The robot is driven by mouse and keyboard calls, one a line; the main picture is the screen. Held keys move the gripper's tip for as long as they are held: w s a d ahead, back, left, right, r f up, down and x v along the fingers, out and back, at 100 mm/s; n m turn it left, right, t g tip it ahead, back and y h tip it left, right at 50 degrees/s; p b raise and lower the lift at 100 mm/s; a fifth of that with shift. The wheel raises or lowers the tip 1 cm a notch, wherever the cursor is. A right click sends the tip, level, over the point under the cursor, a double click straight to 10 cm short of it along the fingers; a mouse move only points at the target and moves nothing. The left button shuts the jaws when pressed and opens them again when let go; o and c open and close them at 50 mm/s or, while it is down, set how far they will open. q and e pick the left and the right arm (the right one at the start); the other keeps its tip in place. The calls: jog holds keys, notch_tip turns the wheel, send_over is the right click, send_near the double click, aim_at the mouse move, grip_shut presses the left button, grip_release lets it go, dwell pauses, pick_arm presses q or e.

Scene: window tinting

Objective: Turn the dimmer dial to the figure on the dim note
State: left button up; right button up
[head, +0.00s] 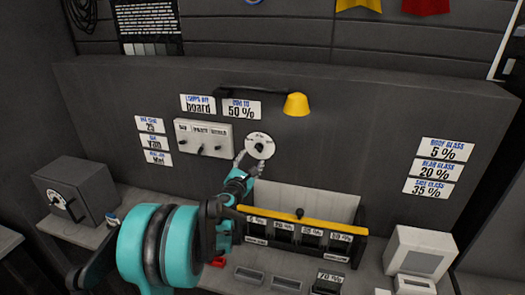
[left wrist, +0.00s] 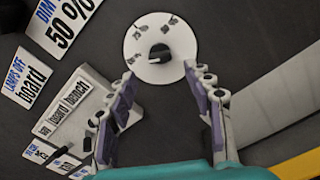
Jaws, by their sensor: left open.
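The dimmer dial is a round white plate (head: 260,146) with a dark knob in its middle, on the grey upright panel. It also shows in the left wrist view (left wrist: 178,62), with small marks around the black knob (left wrist: 159,53). The dim note (head: 241,108) reads "DIM TO 50 %" and hangs above and left of the dial; it shows tilted in the left wrist view (left wrist: 62,22). My left gripper (head: 252,160) is open just in front of the dial's lower part. Its fingers (left wrist: 158,88) stand apart with nothing between them. The figures on the dial are too small to read. My right gripper does not show.
A white switch box (head: 203,139) with several switches is left of the dial. A yellow lamp (head: 296,104) hangs above right of it. Below stands a rack with a yellow bar (head: 302,221). A grey box (head: 76,190) is at left, a white device (head: 419,252) at right.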

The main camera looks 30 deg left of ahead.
aim_at(258, 148)
pick_arm(q)
jog(key=x, duration=0.6)
jog(key=shift+w, duration=0.2)
jog(key=c, duration=1.2)
